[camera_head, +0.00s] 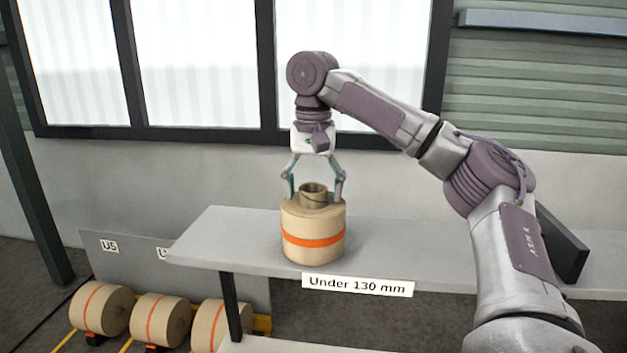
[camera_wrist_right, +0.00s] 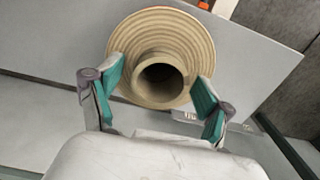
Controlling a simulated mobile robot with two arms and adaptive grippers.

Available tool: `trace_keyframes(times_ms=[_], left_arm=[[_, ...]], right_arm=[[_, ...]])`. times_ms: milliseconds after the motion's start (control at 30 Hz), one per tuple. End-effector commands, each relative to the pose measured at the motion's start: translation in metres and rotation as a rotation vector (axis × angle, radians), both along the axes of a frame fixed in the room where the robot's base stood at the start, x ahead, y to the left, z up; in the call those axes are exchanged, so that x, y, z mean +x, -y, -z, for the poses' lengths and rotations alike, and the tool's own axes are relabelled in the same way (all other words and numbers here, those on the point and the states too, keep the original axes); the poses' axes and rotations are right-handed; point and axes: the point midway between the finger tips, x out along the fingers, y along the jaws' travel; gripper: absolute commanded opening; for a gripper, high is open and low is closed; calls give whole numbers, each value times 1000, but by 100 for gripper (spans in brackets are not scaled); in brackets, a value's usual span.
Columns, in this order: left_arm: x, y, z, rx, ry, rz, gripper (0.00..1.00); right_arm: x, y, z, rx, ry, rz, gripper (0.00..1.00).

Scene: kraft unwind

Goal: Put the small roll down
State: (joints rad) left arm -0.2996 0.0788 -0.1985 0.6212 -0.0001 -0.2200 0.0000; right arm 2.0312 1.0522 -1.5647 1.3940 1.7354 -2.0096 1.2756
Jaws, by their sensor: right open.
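The small roll (camera_head: 313,228) is a tan kraft paper roll with an orange band and a raised core at its top. It stands upright on the grey shelf (camera_head: 215,248), behind the "Under 130 mm" label (camera_head: 358,285). My right gripper (camera_head: 314,198) points down over the roll, its fingers spread on either side of the core. In the right wrist view, the roll (camera_wrist_right: 188,42) shows its wound end and hollow core between the open fingers of the gripper (camera_wrist_right: 157,98), with no clear grip on it. My left gripper is not in view.
Several larger tan rolls with orange bands (camera_head: 160,320) lie on their sides on the floor racks at lower left, by a grey panel (camera_head: 125,262) with labels. A dark upright plate (camera_head: 552,243) stands on the shelf at right. The shelf is clear left of the roll.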

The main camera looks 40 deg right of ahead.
Motion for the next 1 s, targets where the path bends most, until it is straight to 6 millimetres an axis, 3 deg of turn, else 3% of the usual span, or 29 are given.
trace_keyframes(times_ms=[267, 633, 1000], left_arm=[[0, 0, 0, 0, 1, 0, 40], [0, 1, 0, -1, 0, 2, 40], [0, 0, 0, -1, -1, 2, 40]], right_arm=[[0, 0, -31, -2, 7, 2, 80], [0, 0, -104, -4, 7, 3, 80], [0, 0, -122, 0, 1, -1, 80]])
